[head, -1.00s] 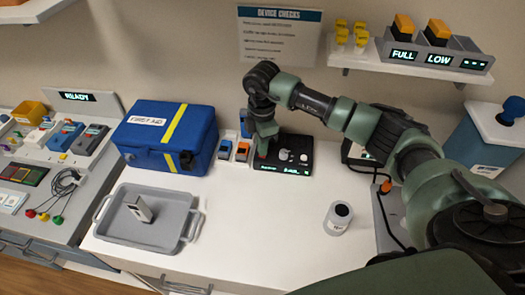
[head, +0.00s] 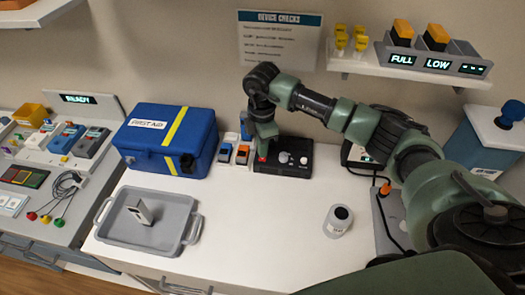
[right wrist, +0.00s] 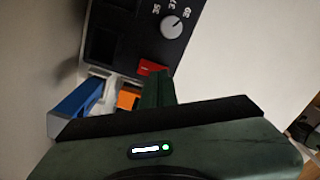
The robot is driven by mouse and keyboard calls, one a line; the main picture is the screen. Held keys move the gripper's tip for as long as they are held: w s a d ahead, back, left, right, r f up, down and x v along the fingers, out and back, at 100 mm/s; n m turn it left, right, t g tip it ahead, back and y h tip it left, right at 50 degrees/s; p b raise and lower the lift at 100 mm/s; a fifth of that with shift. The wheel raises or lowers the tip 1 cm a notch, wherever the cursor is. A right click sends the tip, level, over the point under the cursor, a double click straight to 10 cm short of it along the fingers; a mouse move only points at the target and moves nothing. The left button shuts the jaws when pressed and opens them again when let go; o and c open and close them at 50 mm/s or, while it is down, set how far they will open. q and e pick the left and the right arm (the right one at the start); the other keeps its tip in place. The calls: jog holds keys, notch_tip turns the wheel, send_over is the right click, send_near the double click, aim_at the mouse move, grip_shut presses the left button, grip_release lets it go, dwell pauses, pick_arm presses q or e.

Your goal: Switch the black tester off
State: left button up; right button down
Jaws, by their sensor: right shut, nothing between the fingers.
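The black tester (head: 296,168) stands on the white counter near the wall, with pale knobs on its top. Its front edge is dark, with no lit display. It also shows in the right wrist view (right wrist: 138,52) with a grey dial (right wrist: 171,27). A red switch (right wrist: 151,68) sits at its near edge. My right gripper (head: 264,150) is shut and empty, pointing down at the tester's left end. Its fingertips are at the red switch and partly cover it; I cannot tell whether they touch it. My left gripper is not in view.
Small orange and blue devices (head: 242,154) stand close to the tester's left, beside the blue first-aid box (head: 165,138). A grey tray (head: 108,228) holds a small grey item. The counter's middle is clear.

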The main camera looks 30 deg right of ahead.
jog(key=shift+r+p, duration=1.7)
jog(key=shift+r, duration=1.05)
jog(key=shift+s+f, duration=0.1)
